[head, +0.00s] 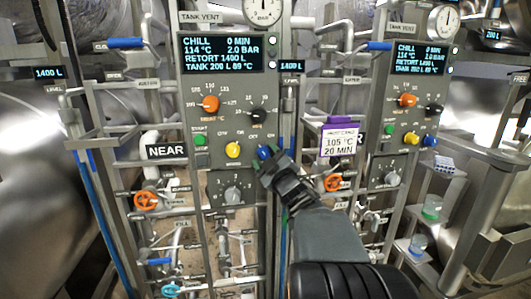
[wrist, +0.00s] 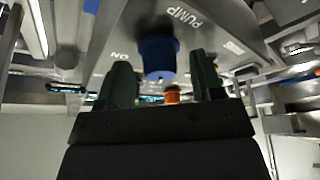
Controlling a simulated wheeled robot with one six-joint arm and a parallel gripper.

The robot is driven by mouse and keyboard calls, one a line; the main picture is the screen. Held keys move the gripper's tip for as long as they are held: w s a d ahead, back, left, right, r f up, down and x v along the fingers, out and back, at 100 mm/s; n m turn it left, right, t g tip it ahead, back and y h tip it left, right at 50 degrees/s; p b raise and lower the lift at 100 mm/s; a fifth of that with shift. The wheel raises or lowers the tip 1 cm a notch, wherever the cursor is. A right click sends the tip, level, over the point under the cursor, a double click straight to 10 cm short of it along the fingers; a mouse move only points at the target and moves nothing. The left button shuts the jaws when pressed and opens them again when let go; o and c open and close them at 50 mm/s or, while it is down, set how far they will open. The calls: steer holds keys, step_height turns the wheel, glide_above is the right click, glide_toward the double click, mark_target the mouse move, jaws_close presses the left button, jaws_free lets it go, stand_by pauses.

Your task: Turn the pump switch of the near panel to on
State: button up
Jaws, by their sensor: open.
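The near panel (head: 221,130) stands in the middle of the head view, beside a "NEAR" sign. Its pump switch is a blue knob (head: 264,152) at the right of the lower row, partly hidden by my gripper (head: 268,166). In the wrist view the blue knob (wrist: 158,57) is large, beside the word PUMP, with ON lettered on its left. My gripper (wrist: 163,82) is open, with one dark green finger on each side of the knob's end. I cannot tell whether they touch it. The switch's setting is not clear.
A yellow knob (head: 233,149) and green button (head: 200,140) sit left of the blue knob. A grey knob (head: 233,194) is below. A purple-framed sign (head: 339,141) hangs to the right, before a similar second panel (head: 402,110). Pipes and orange valve wheels (head: 145,201) surround the panel.

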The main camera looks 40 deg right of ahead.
steer(key=shift+w+r, duration=0.15)
steer(key=shift+w, duration=0.4)
steer(key=c, duration=0.9)
